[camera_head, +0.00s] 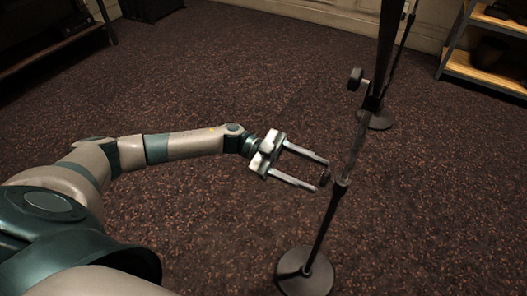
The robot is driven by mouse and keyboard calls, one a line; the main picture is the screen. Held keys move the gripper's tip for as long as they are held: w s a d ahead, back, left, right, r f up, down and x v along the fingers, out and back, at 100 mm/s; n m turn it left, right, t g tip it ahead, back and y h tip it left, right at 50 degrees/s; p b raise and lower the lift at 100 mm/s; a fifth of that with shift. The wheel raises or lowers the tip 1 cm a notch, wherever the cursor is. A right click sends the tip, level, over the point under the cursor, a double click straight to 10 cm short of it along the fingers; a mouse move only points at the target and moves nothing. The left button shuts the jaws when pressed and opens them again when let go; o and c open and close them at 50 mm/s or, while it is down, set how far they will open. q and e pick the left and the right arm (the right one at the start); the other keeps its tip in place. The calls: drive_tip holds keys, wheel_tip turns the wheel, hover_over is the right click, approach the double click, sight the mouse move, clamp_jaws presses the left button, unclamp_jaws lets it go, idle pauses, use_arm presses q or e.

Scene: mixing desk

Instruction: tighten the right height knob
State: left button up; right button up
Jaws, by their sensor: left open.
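A dark microphone stand stands right of centre, with a round base (305,272) and a slanting pole (327,215). A small dark height knob (325,177) sticks out on the left side of the pole, near its collar (342,185). My left gripper (320,175) reaches in from the left and is open, its two pale fingers pointing right at the pole. The knob shows at the fingertips, in the gap between them; I cannot tell whether they touch it. My right gripper is not in view.
Higher on the stand is another dark knob (355,78) beside the boom (388,45). A second stand's round base (375,120) is behind. A shelf unit (485,75) stands at the upper right and dark furniture (50,45) at the upper left. The carpet between is clear.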

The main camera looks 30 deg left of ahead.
use_arm(q)
drive_tip(key=a+b, duration=0.1)
drive_tip(key=a, duration=1.3)
drive_tip(key=shift+a, duration=0.15)
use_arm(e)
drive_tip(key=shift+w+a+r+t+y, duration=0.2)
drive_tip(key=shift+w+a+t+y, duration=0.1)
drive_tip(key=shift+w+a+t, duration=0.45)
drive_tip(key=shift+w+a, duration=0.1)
